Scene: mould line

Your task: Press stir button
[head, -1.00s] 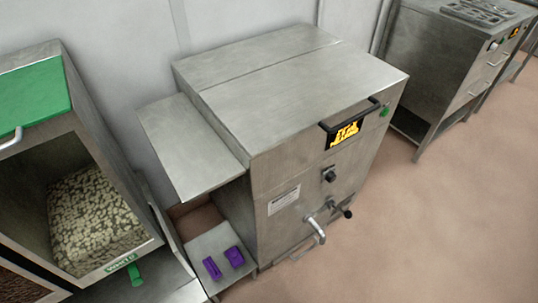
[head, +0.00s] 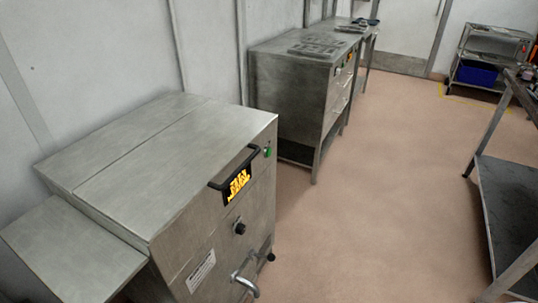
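A large steel machine (head: 165,165) stands at the lower left in the head view. Its front panel carries a dark display (head: 237,186) with glowing yellow text, too small to read surely. A green button (head: 267,152) sits to the right of the display near the top front edge. A black knob (head: 239,228) is below the display. Whether any of these is the stir button cannot be told from its label. Neither of my grippers shows in the head view.
A second steel cabinet (head: 300,100) with moulds (head: 318,44) on top stands further back by the wall. A dark table (head: 510,215) is at the right, and a rack with a blue bin (head: 473,72) at the back right. The floor (head: 390,200) between is clear.

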